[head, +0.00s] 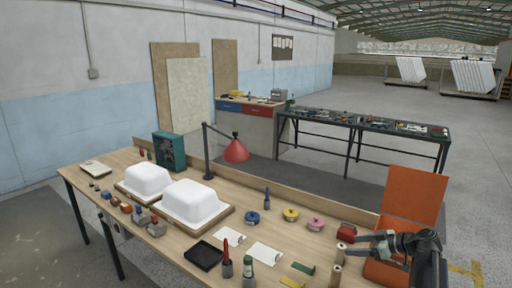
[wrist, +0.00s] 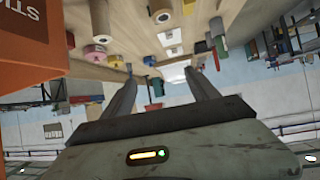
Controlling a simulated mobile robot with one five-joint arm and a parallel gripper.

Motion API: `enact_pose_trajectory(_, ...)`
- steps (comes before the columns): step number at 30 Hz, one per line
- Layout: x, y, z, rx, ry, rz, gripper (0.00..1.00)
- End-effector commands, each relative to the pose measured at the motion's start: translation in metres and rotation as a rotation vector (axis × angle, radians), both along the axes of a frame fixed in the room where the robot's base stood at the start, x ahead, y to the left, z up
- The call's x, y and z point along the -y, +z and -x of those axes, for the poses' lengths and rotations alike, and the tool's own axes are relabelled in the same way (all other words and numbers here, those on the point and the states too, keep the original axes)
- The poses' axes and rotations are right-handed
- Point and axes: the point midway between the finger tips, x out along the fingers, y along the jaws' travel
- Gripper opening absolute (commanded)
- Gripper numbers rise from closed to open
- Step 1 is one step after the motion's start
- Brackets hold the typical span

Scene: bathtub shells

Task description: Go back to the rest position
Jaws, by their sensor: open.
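My gripper (head: 358,247) is at the right end of the workbench in the head view, beside an orange box with a raised lid (head: 412,192). In the wrist view my gripper (wrist: 163,78) shows two spread fingers with nothing between them. That view is upside down, with the bench (wrist: 135,45) along the top. Two white bathtub shells, one (head: 148,179) on the left and one (head: 194,202) to its right, rest on wooden boards on the bench, well away from my gripper.
Tape rolls (head: 290,214), a black tray (head: 203,256), bottles (head: 247,268) and brown rolls (head: 336,275) crowd the bench's right half. A black-framed table (head: 362,124) stands behind. Floor (head: 482,170) is clear at right.

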Motion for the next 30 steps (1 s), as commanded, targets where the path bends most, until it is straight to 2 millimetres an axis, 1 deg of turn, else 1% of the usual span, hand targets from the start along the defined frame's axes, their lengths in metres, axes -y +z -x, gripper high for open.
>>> enact_pose_trajectory(1, -0.049, -0.007, -0.006, -0.031, 0.066, 0.019, 0.69)
enact_pose_trajectory(2, -0.076, -0.012, -0.008, -0.055, 0.100, 0.032, 0.69)
enact_pose_trajectory(3, -0.110, -0.020, -0.008, -0.094, 0.141, 0.051, 0.69)
enact_pose_trajectory(4, -0.136, -0.026, -0.006, -0.127, 0.169, 0.065, 0.69)
enact_pose_trajectory(5, -0.160, -0.032, -0.004, -0.163, 0.192, 0.080, 0.69)
enact_pose_trajectory(6, -0.190, -0.040, 0.002, -0.213, 0.217, 0.103, 0.69)
enact_pose_trajectory(8, -0.229, -0.052, 0.013, -0.291, 0.243, 0.140, 0.69)
enact_pose_trajectory(9, -0.252, -0.060, 0.022, -0.345, 0.251, 0.167, 0.69)
enact_pose_trajectory(10, -0.268, -0.066, 0.030, -0.385, 0.252, 0.187, 0.69)
enact_pose_trajectory(12, -0.298, -0.079, 0.049, -0.478, 0.236, 0.242, 0.69)
enact_pose_trajectory(14, -0.317, -0.089, 0.066, -0.559, 0.201, 0.293, 0.69)
enact_pose_trajectory(15, -0.326, -0.095, 0.079, -0.616, 0.161, 0.330, 0.69)
enact_pose_trajectory(17, -0.329, -0.103, 0.096, -0.696, 0.076, 0.382, 0.69)
enact_pose_trajectory(18, -0.326, -0.108, 0.104, -0.741, 0.006, 0.411, 0.69)
enact_pose_trajectory(20, -0.313, -0.112, 0.115, -0.804, -0.118, 0.443, 0.69)
enact_pose_trajectory(21, -0.300, -0.114, 0.121, -0.842, -0.208, 0.454, 0.69)
enact_pose_trajectory(22, -0.292, -0.116, 0.125, -0.865, -0.275, 0.462, 0.69)
enact_pose_trajectory(24, -0.276, -0.117, 0.131, -0.909, -0.419, 0.468, 0.69)
enact_pose_trajectory(26, -0.266, -0.117, 0.134, -0.937, -0.525, 0.461, 0.69)
enact_pose_trajectory(27, -0.262, -0.117, 0.134, -0.953, -0.583, 0.451, 0.69)
enact_pose_trajectory(30, -0.260, -0.117, 0.134, -0.982, -0.673, 0.410, 0.69)
